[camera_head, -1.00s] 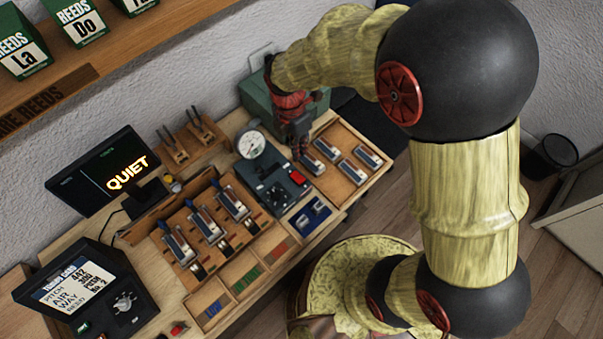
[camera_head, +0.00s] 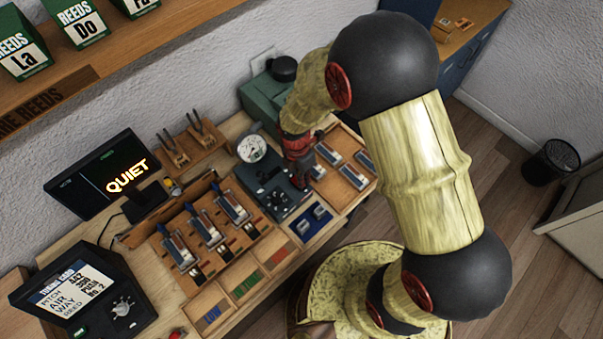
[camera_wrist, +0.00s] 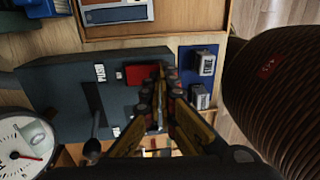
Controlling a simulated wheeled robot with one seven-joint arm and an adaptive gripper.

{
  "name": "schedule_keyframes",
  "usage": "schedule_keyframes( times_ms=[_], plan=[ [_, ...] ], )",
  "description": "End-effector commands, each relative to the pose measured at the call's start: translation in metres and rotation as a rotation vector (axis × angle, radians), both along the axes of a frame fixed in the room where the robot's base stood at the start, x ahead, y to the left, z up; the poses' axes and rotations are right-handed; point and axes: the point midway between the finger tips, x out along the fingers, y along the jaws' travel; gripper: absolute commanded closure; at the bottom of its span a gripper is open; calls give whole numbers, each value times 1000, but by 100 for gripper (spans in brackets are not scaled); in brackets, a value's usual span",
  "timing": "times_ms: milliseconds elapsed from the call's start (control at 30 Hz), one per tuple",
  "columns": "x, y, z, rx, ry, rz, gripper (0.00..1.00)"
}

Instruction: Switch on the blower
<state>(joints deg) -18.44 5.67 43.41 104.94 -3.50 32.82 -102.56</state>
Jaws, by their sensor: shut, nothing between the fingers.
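A dark control box (camera_head: 266,193) with a knob sits on the bench, beside a round white gauge (camera_head: 252,148). In the wrist view the box (camera_wrist: 60,85) carries a red rocker or button (camera_wrist: 139,74), partly hidden by my fingers. My gripper (camera_head: 300,182) is low over the right end of the box, its fingers closed together and empty. In the wrist view my fingertips (camera_wrist: 160,72) are right by the red part's right edge; I cannot tell whether they touch it. A black screen (camera_head: 110,175) reads QUIET.
A green box (camera_head: 262,103) with a black cap stands behind my gripper against the wall. A wooden tray (camera_head: 349,173) with metal pieces lies to its right. A blue tray (camera_head: 309,219) and a reed rack (camera_head: 205,230) lie in front and left.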

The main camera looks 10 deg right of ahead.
Motion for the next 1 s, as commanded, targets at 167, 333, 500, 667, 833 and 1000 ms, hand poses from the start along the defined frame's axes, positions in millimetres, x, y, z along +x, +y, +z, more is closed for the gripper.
schedule_keyframes(
  times_ms=[167, 333, 500, 667, 833, 1000],
  plan=[
    [0, 0, -3, 1, -2, 0, 100],
    [0, 0, -3, 1, -1, 0, 100],
    [-4, -2, -12, 0, 2, 0, 100],
    [-5, -3, -13, -1, 1, 0, 100],
    [-4, -2, -13, 0, 2, 0, 100],
    [1, 1, -10, -1, 1, 0, 100]
  ],
)
